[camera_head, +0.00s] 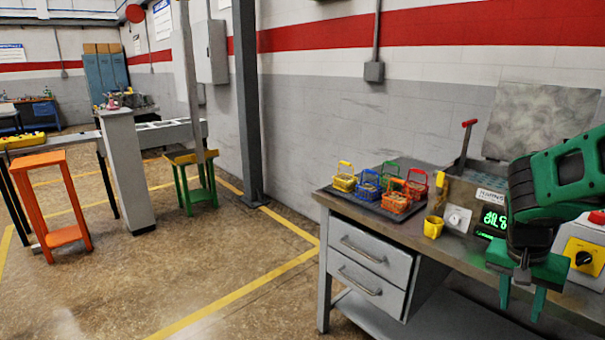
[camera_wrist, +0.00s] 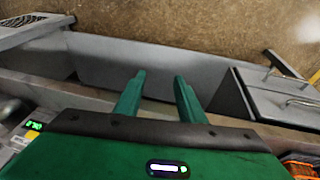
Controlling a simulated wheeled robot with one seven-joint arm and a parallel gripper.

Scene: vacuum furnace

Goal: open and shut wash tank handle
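The wash tank (camera_head: 462,192) is a metal box on the workbench, with a label on its front and a grey mottled panel standing up behind it. Its handle (camera_head: 465,143) is a thin upright lever with a red grip at the top, on the tank's left side. My gripper (camera_head: 521,296) hangs in front of the bench edge, to the right of and nearer than the handle, touching nothing that I can see. Its two green fingers are apart and empty, also in the wrist view (camera_wrist: 159,80). My arm hides the tank's right part. The handle is not visible in the wrist view.
A dark tray (camera_head: 368,207) with several coloured baskets lies left of the tank. A yellow cup (camera_head: 433,227) stands near the bench's front edge. A green-lit display (camera_head: 491,219) and a yellow control box (camera_head: 582,256) are close to my arm.

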